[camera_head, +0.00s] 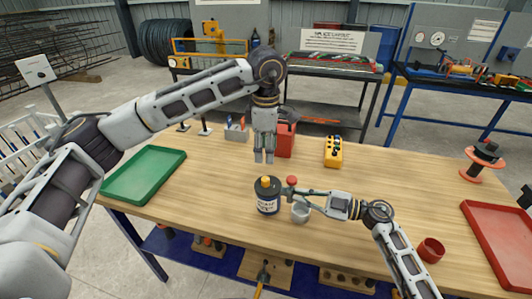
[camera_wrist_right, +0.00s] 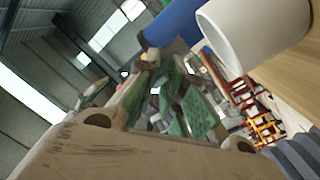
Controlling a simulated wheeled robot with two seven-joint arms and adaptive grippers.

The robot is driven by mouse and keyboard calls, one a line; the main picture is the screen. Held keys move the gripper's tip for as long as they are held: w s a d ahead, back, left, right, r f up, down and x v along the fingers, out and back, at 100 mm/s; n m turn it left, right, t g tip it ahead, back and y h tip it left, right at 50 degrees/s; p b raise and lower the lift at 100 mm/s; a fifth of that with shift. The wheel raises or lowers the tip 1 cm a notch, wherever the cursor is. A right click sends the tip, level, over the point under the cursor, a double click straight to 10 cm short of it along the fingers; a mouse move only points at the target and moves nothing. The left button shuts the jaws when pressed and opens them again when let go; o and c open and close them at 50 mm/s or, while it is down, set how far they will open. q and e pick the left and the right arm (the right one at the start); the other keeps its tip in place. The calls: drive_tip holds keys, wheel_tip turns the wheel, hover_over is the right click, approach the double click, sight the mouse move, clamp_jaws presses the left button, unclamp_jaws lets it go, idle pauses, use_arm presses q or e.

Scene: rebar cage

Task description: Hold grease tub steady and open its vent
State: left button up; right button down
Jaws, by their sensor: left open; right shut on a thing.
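The grease tub (camera_head: 268,206) is a dark, upright tub with a pale label, standing near the front middle of the table. A yellow vent cap (camera_head: 265,181) sits on its dark lid. My left gripper (camera_head: 264,158) points down above the tub, open and empty, apart from the cap. My right gripper (camera_head: 286,191) reaches in from the right, low at the tub's right side, and is shut on the tub. Its exact finger contact is too small to see.
A white cup (camera_head: 300,212) stands close under my right gripper and shows large in the wrist view (camera_wrist_right: 255,30). A red knob (camera_head: 291,181) is beside the tub. A green tray (camera_head: 145,174), yellow control box (camera_head: 333,152), red cup (camera_head: 431,250) and red tray (camera_head: 500,245) lie around.

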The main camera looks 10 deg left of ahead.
idle(0.3)
drive_tip(key=c, duration=1.5)
unclamp_jaws()
drive_tip(key=shift+o, duration=0.2)
drive_tip(key=s+d, duration=0.1)
drive_tip(key=d, duration=1.1)
drive_tip(key=shift+s, duration=0.2)
wheel_tip(320, 180, up, 9)
drive_tip(key=p, duration=0.9)
drive_tip(key=shift+r+p, duration=0.55)
